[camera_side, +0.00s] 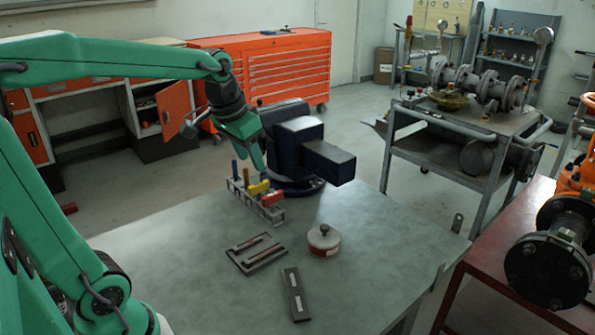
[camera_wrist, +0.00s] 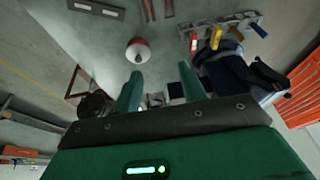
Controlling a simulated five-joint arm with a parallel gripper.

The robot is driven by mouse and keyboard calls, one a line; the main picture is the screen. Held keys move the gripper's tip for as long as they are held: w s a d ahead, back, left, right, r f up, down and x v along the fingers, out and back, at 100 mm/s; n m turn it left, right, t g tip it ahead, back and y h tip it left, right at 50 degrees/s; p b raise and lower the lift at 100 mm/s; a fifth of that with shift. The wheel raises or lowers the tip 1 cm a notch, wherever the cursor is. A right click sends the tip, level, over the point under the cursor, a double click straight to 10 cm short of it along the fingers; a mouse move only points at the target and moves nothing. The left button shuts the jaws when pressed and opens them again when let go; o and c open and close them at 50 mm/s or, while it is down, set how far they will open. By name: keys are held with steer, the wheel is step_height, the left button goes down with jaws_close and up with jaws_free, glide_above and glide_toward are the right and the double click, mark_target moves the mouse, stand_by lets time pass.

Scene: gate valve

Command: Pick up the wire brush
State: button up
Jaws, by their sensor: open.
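I cannot tell for sure which object is the wire brush. Two slim dark, brownish tools lie on a flat dark tray (camera_side: 240,262) on the table; they also show at the top of the wrist view (camera_wrist: 168,8). A dark oblong block with a pale label (camera_side: 295,293) lies nearer the front, and at the top left of the wrist view (camera_wrist: 95,8). A tool rack (camera_side: 272,213) holds blue, yellow and red handles. My gripper (camera_side: 258,166) hangs above and behind the rack, apart from the tray. Its fingers (camera_wrist: 159,84) are spread with nothing between them.
A dark blue vise (camera_side: 328,162) stands close beside my gripper at the table's back edge. A round tin with a red band (camera_side: 324,241) sits right of the tray. The grey table (camera_side: 180,265) is clear at front left. A metal cart (camera_side: 465,125) stands beyond.

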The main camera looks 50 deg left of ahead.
steer(key=w+a+f+g, duration=0.2)
steer(key=w+a+f, duration=0.2)
steer(key=w+a, duration=0.6)
steer(key=n+g, duration=0.1)
glide_above(246, 177)
step_height(246, 177, down, 10)
steer(key=shift+w+r, duration=0.1)
steer(key=shift+a+f, duration=0.25)
steer(key=shift+f, duration=0.05)
steer(key=shift+f, duration=0.1)
steer(key=shift+f, duration=1.2)
steer(key=shift+f, duration=0.1)
steer(key=shift+w+a+f, duration=0.1)
steer(key=shift+w+f, duration=0.05)
steer(key=shift+f, duration=2.35)
steer(key=shift+c, duration=0.4)
